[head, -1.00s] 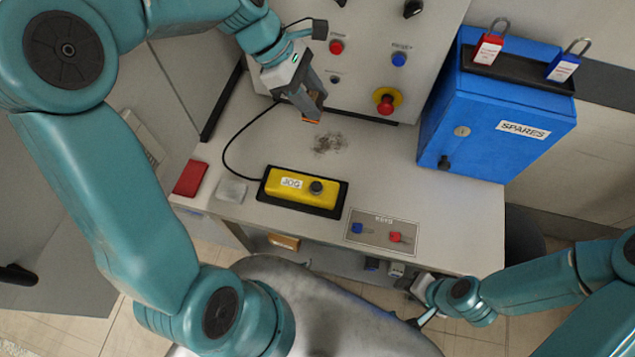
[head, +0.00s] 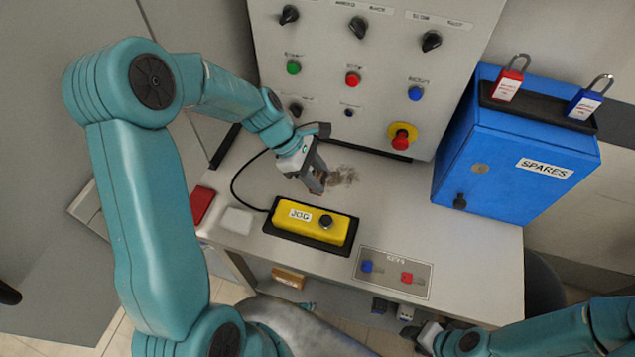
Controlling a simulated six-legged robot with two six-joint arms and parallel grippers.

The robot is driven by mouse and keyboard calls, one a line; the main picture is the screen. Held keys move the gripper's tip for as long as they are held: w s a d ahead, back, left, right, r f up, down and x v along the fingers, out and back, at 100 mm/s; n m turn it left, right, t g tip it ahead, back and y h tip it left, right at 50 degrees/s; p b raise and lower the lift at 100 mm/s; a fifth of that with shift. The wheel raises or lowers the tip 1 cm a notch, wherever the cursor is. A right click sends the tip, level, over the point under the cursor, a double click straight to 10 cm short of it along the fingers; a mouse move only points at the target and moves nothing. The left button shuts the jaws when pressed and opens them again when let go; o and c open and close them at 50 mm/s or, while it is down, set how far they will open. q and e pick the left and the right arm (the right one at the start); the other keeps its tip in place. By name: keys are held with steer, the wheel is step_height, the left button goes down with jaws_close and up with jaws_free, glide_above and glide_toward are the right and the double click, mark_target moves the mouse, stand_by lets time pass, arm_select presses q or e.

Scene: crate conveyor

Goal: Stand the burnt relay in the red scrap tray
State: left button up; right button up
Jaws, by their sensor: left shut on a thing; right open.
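My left gripper (head: 317,184) is shut on a small brownish thing (head: 322,175), probably the burnt relay, mostly hidden by the fingers. It is low over the desk, behind the yellow JOG box and beside a dark smudge. I cannot tell whether the held thing touches the desk. The red scrap tray (head: 201,204) is at the desk's left edge, left of and apart from this gripper. My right gripper (head: 425,336) is open, low at the front below the desk edge; its fingers show small.
The yellow JOG box (head: 296,216) with its black cable sits mid-desk. A pale translucent tray (head: 238,221) lies beside the red one. A panel with switches and a red stop button (head: 401,138) rises behind. A blue SPARES cabinet (head: 520,150) stands right.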

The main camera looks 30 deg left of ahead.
arm_select(q)
step_height(320, 180, down, 3)
steer(key=shift+w+f, duration=0.1)
steer(key=o, duration=1.1)
steer(key=shift+f, duration=0.1)
steer(key=shift+c, duration=0.2)
